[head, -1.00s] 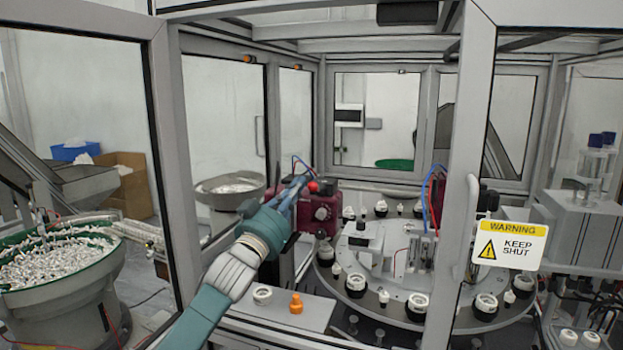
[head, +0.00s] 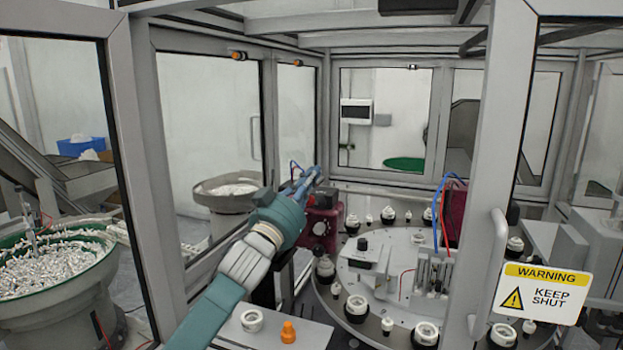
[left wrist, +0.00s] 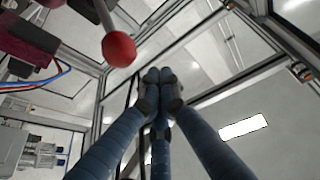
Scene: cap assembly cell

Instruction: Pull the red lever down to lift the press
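The lever's red ball (left wrist: 118,48) shows large in the left wrist view, on a grey metal rod. In the head view the ball is hidden, apparently behind my left gripper. My left gripper (head: 312,175) is at the maroon press unit (head: 322,226), over its upper left part. In the left wrist view the fingertips of my left gripper (left wrist: 160,84) are drawn together with nothing between them. The red ball is up and left of the tips there, apart from them in the picture. My right gripper is not in view.
A round indexing table (head: 385,275) with several white caps in black holders lies right of the press. A second maroon unit (head: 455,212) stands beyond. A door frame post (head: 492,180) with a warning sign (head: 541,292) stands at right. An orange part (head: 288,332) sits on the front ledge.

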